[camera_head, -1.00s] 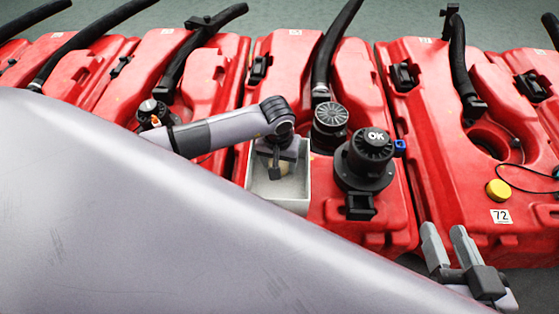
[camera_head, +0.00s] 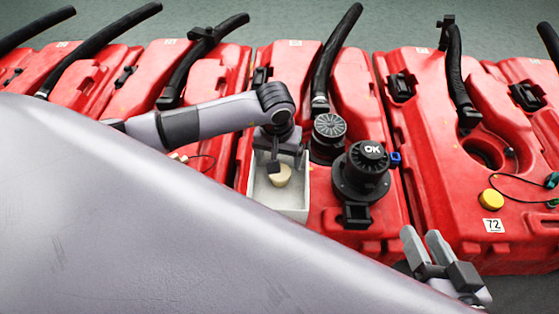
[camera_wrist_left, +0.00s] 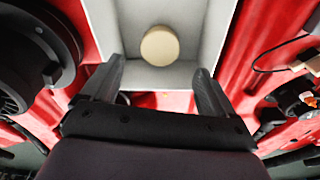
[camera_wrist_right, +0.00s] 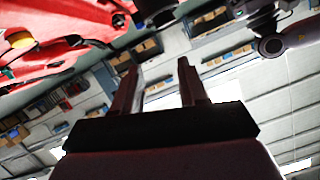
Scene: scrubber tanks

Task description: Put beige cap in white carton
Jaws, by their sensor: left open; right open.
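The beige cap (camera_head: 281,176) lies inside the white carton (camera_head: 294,215), on its floor. In the left wrist view the cap (camera_wrist_left: 160,46) shows whole and round inside the carton (camera_wrist_left: 103,24), apart from the fingers. My left gripper (camera_head: 274,160) is above the carton, and hides part of its inside in the head view. In the left wrist view its fingers (camera_wrist_left: 158,88) are apart with nothing between them. My right gripper (camera_head: 425,250) is open and empty at the lower right, in front of the red tanks, and its spread fingers (camera_wrist_right: 158,80) show in the right wrist view.
The carton stands on a red tank (camera_head: 328,205). Beside it are a black motor marked OK (camera_head: 362,170) and a round ribbed black cap (camera_head: 328,128). A yellow cap (camera_head: 491,199) sits on the right tank, near a 72 label. Black hoses (camera_head: 335,55) rise behind.

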